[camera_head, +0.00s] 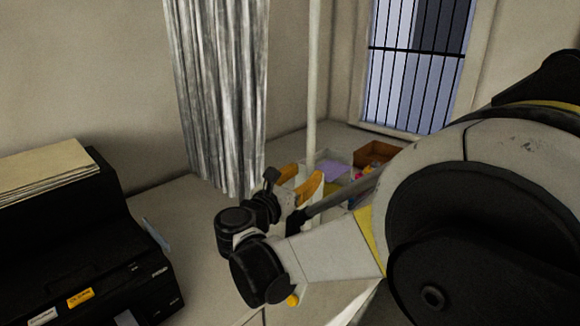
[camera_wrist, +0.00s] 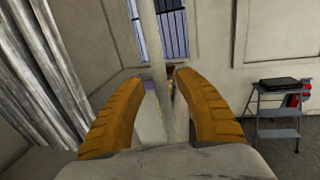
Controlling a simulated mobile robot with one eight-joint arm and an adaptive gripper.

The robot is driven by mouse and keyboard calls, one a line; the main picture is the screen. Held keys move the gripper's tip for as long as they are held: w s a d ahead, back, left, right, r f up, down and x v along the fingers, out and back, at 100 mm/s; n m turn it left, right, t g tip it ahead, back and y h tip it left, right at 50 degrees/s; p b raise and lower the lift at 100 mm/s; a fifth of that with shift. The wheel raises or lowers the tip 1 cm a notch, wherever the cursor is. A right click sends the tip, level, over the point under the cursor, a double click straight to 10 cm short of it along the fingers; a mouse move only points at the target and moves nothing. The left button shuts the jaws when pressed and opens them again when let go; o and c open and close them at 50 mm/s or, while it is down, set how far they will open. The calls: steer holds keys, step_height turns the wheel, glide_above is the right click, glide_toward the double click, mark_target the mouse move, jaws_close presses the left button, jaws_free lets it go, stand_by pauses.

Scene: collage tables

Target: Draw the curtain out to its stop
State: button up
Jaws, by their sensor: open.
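The grey, pleated curtain (camera_head: 217,90) hangs in folds at the upper middle left of the head view. It also shows along the left side of the wrist view (camera_wrist: 45,65). A pale upright pole (camera_head: 312,80) stands to the right of the curtain; in the wrist view the pole (camera_wrist: 165,85) runs between my fingers. My gripper (camera_head: 301,183) has orange fingers and is open, with one finger on each side of the pole. I cannot tell whether either finger touches it. The curtain's top edge is out of view.
A black printer-like machine (camera_head: 90,245) with stacked paper (camera_head: 45,170) stands at the left. A barred window (camera_head: 415,60) is at the back right. Boxes with coloured items (camera_head: 375,155) sit behind my gripper. A grey step stool (camera_wrist: 278,108) stands at the right.

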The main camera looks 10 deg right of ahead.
mark_target(308, 171)
steer(key=shift+x, duration=1.5)
jaws_close()
